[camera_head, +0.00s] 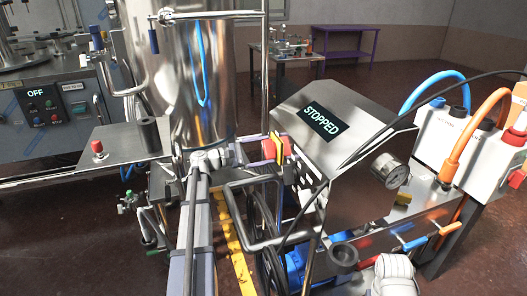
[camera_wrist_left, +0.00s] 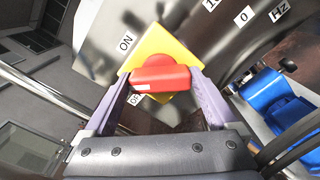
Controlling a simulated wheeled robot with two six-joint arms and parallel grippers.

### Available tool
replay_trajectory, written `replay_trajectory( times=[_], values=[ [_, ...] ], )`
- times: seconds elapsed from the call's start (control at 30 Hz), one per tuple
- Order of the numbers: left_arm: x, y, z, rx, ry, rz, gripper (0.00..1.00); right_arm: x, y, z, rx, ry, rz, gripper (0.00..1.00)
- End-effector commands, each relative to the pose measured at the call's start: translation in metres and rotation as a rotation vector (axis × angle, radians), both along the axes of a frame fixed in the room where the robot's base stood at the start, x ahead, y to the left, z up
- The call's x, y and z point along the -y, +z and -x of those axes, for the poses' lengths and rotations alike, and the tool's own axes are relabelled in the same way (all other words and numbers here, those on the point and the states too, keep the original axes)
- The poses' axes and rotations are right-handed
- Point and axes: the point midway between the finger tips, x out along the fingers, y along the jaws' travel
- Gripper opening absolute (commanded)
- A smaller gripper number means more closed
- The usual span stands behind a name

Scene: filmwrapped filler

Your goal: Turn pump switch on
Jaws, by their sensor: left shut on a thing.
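The pump switch is a red knob (camera_wrist_left: 160,79) on a yellow plate (camera_wrist_left: 181,52), mounted on a grey metal panel. In the left wrist view, an ON label (camera_wrist_left: 126,43) sits up and left of it. A second label is partly hidden at its lower left. In the head view the yellow plate (camera_head: 281,146) shows edge-on on the side of the control box. My left gripper (camera_head: 271,149) is shut on the red knob, with one purple finger at each end of it. The display (camera_head: 324,120) on the box reads STOPPED. My right gripper is out of view.
A steel tank (camera_head: 190,80) stands behind my left arm. A pressure gauge (camera_head: 389,170) and a white box with thick orange and blue cables (camera_head: 440,137) are at the right. A bent metal tube frame (camera_head: 254,212) and black cables lie close below the left gripper.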

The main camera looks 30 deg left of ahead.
Motion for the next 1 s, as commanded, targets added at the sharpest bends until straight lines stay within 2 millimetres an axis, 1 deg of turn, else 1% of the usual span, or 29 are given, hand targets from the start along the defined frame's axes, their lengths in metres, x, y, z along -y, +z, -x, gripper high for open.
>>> replay_trajectory(
  times=[0.3,0.6,1.0],
  values=[
    [0.0005,-0.0010,0.0007,0.195,0.000,-0.229,0.37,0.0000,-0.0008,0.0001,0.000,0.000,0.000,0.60],
    [0.0007,-0.0016,0.0009,0.358,-0.001,-0.420,0.37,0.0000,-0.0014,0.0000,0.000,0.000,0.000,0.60],
    [0.0009,-0.0021,0.0011,0.487,-0.001,-0.572,0.37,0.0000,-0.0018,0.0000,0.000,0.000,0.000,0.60]
  ],
)
